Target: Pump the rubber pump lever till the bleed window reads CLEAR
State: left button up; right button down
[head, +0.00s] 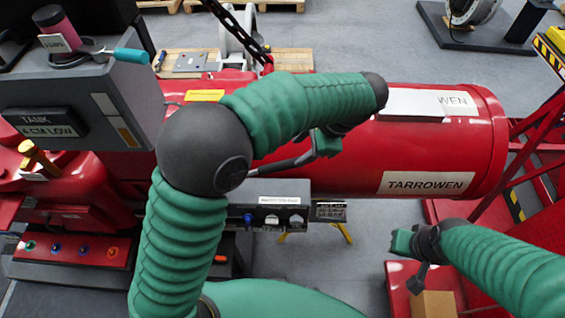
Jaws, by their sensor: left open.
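A dark lever rod (283,163) rises from the grey valve block (290,190) in front of the red cylinder; I take it for the pump lever. Its far end meets my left gripper (326,142), which is open. Whether the fingers are around the lever or only beside it is hidden by my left arm. My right gripper (409,260) looks open and empty, lower right.
The large red cylinder (440,145) reads "TARROWEN". A button panel (75,250) stands lower left. A cardboard box (434,304) lies below my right gripper.

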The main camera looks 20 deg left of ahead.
aim_at(285, 163)
pick_arm(q)
jog(key=p+x, duration=0.2)
jog(key=x, duration=0.9)
jog(key=shift+f+p, duration=0.1)
jog(key=shift+p, duration=0.25)
jog(key=shift+a+f, duration=0.15)
jog(key=shift+f, duration=0.2)
grip_shut()
jog(key=shift+w, duration=0.1)
